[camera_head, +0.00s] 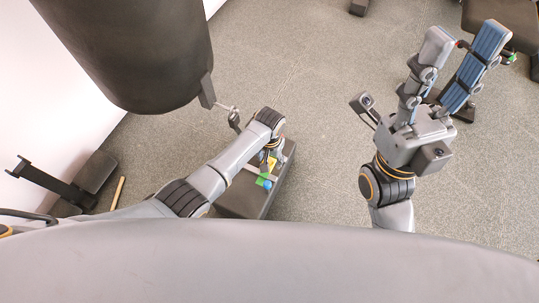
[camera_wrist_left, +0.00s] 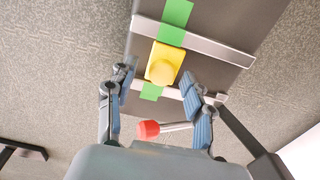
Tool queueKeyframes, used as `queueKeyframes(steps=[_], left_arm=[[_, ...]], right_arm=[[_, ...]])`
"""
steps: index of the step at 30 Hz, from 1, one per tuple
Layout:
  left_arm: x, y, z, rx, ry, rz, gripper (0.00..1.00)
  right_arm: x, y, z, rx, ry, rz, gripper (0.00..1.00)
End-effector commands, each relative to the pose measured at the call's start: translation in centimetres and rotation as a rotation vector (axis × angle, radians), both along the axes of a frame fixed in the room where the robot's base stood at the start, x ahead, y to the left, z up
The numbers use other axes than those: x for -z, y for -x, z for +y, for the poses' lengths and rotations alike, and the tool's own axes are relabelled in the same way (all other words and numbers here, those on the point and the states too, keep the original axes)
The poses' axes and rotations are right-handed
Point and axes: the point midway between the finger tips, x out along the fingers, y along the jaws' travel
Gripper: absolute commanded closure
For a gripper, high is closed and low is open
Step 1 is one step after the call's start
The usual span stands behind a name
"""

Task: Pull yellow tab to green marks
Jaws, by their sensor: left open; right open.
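The yellow tab (camera_wrist_left: 163,65), with a round yellow knob on top, sits between two pale metal strips on a dark box. A green mark (camera_wrist_left: 177,14) shows beyond it and another green mark (camera_wrist_left: 151,91) shows on its near side. My left gripper (camera_wrist_left: 155,78) is open and empty, with a finger on either side of the tab's near end, apart from it. In the head view my left wrist partly hides the box, and small yellow and green patches show beside it. My right gripper (camera_head: 463,40) is open and empty, held up over the floor at the right.
A red ball (camera_wrist_left: 148,129) on a grey rod lies between my left fingers, nearer the palm. A large dark cylinder (camera_head: 135,50) hangs at upper left in the head view. The dark box (camera_head: 247,196) stands on grey floor. Open floor lies between the arms.

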Motion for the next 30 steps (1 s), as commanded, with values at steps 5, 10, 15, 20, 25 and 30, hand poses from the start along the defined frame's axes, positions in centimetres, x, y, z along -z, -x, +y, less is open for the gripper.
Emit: queueKeyframes(steps=[5, 10, 15, 20, 25, 30], left_arm=[[-1.4, -0.1, 0.0, 0.000, 0.001, -0.003, 0.48], [-4.6, -0.1, 0.0, 0.000, 0.003, -0.005, 0.48], [-8.3, -0.1, -0.1, 0.000, 0.003, -0.004, 0.48], [-10.7, 0.0, 0.0, 0.001, 0.002, -0.001, 0.48], [-11.8, 0.0, 0.0, 0.000, 0.001, 0.000, 0.48], [-11.9, 0.0, 0.0, 0.000, 0.001, 0.000, 0.48]], right_arm=[[0.0, 0.0, 0.0, 0.000, -0.001, 0.000, 0.54], [0.0, 0.0, 0.0, 0.000, 0.000, 0.001, 0.54], [0.0, 0.0, 0.0, 0.000, 0.000, 0.001, 0.54], [0.0, 0.0, 0.0, 0.000, 0.000, 0.001, 0.54], [0.0, 0.0, 0.0, 0.000, 0.000, 0.001, 0.54], [0.0, 0.0, 0.0, 0.000, 0.000, 0.001, 0.54]])
